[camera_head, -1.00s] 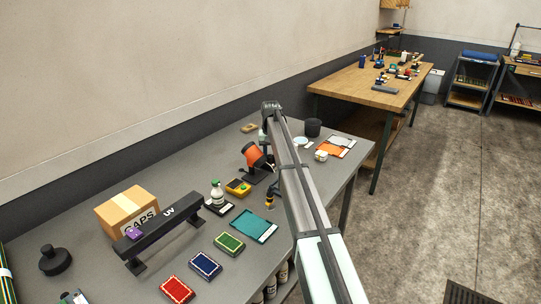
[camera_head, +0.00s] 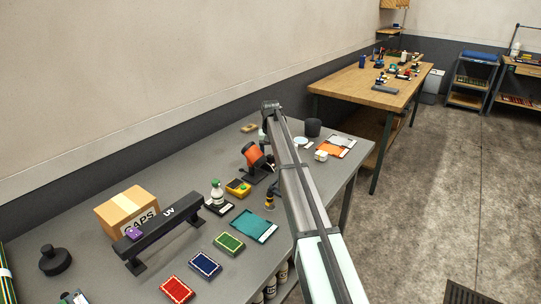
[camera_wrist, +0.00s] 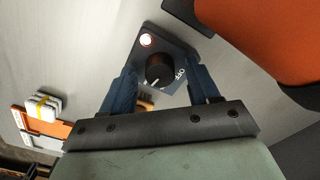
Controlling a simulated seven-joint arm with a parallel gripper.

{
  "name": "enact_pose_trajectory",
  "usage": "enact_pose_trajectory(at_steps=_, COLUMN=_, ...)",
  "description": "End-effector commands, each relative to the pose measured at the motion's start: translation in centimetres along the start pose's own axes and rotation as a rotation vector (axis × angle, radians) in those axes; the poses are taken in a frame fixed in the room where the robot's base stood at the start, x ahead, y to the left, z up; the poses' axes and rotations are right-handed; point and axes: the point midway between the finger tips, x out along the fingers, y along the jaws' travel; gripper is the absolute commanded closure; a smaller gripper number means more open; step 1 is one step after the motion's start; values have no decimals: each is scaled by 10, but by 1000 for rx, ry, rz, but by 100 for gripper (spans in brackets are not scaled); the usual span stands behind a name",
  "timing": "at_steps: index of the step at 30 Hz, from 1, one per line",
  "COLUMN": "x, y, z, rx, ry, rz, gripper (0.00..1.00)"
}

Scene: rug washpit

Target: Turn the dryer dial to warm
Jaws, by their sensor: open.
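The dryer dial (camera_wrist: 158,70) is a round black knob with a white mark, on a dark panel (camera_wrist: 175,45) in the wrist view. An OFF label is printed to its right and a lit round lamp sits above left. The white mark points down and slightly left in the picture, not at the label. My gripper (camera_wrist: 160,74) is open, one blue finger on each side of the knob. I cannot tell whether the fingers touch it. The orange dryer (camera_head: 254,155) lies in its stand on the grey table; its orange body (camera_wrist: 265,40) fills the wrist view's upper right.
A wooden bench (camera_head: 350,90) is farther back.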

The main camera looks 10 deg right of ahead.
Motion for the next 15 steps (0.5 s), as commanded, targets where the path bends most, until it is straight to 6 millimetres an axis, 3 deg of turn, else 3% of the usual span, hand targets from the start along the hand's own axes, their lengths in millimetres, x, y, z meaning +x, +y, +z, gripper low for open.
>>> enact_pose_trajectory(at_steps=5, x=-19, y=0, z=-1, rx=0, ry=1, rz=0, gripper=39)
enact_pose_trajectory(at_steps=15, x=-84, y=0, z=-1, rx=0, ry=2, rz=0, gripper=39)
